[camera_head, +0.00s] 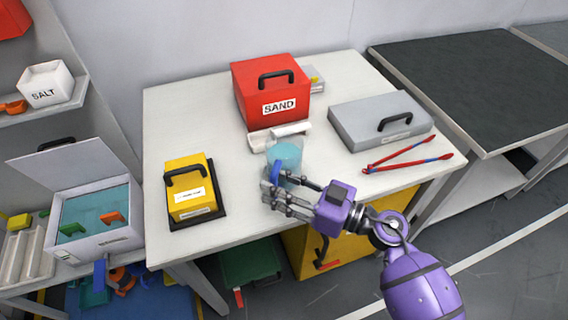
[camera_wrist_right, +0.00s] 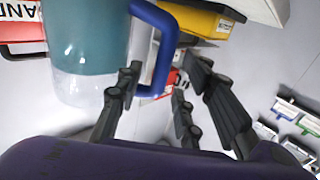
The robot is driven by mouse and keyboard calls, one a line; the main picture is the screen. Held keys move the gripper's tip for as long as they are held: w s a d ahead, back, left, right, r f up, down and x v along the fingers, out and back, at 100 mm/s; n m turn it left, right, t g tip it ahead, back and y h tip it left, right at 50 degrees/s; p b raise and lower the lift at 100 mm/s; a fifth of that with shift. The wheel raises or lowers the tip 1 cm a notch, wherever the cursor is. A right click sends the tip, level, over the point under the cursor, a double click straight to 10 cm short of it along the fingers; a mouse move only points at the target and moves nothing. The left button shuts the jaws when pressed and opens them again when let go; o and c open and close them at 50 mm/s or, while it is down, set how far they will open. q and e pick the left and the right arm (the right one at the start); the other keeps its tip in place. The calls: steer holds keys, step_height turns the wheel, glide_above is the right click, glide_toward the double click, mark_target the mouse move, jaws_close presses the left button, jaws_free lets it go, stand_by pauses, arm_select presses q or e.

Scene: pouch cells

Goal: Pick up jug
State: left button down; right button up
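The clear jug (camera_head: 288,150) with blue-green liquid and a blue handle (camera_head: 276,172) stands upright near the middle of the white table. My right gripper (camera_head: 284,190) is at the jug's handle side, near the table's front edge. In the right wrist view the jug (camera_wrist_right: 85,40) fills the upper left, and its blue handle (camera_wrist_right: 163,45) reaches between the spread fingers of my right gripper (camera_wrist_right: 160,88). The fingers are apart and look not closed on the handle. My left gripper is not in view.
A red SAND box (camera_head: 250,95) stands behind the jug. A yellow box (camera_head: 184,203) is to the left. Table (camera_head: 238,212) between yellow box and jug is clear.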

jaws_close()
steer(key=shift+r, duration=0.15)
stand_by(0.4)
